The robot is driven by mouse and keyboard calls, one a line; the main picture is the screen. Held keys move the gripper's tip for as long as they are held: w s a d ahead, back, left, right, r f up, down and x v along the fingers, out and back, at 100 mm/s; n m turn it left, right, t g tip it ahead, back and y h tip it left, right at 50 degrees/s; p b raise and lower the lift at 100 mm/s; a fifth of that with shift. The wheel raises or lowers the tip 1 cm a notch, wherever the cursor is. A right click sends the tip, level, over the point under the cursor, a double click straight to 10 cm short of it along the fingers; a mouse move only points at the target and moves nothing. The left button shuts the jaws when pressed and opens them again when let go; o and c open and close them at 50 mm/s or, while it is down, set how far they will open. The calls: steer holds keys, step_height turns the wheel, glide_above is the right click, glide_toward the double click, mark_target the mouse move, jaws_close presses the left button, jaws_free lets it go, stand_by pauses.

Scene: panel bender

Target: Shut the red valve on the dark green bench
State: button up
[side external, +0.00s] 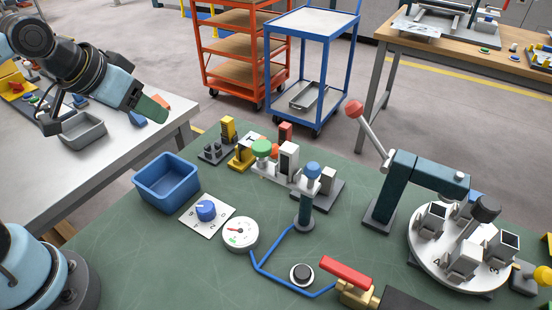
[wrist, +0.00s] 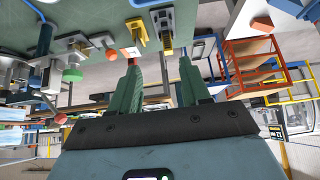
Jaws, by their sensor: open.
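The red valve (side external: 346,271) sits at the front of the dark green bench (side external: 220,285) in the side view. Its red lever lies above a brass body (side external: 357,294), slanting from upper left to lower right, roughly along that body. A blue tube runs up to the valve from the left. My gripper (side external: 150,110) is far off at the upper left, raised near the white table. Its green fingers stand apart and empty in the wrist view (wrist: 160,80). I cannot make out the red valve in the wrist view.
A blue bin (side external: 167,182), blue dial (side external: 206,210), gauge (side external: 240,234) and black button (side external: 302,274) stand left of the valve. A lever press (side external: 395,190) and round turntable (side external: 425,250) stand right.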

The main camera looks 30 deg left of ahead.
step_height(320, 180, up, 3)
steer(key=m+g+h, duration=0.4)
steer(key=m+g, duration=0.3)
steer(key=m, duration=1.1)
glide_above(337, 267)
steer(key=a, duration=0.5)
steer(key=x, duration=0.5)
steer(key=a+x, duration=0.1)
steer(key=x, duration=1.1)
steer(key=shift+s+a+f, duration=0.15)
steer(key=shift+a+f, duration=0.1)
steer(key=shift+a, duration=0.1)
steer(key=shift+c, duration=0.5)
jaws_close()
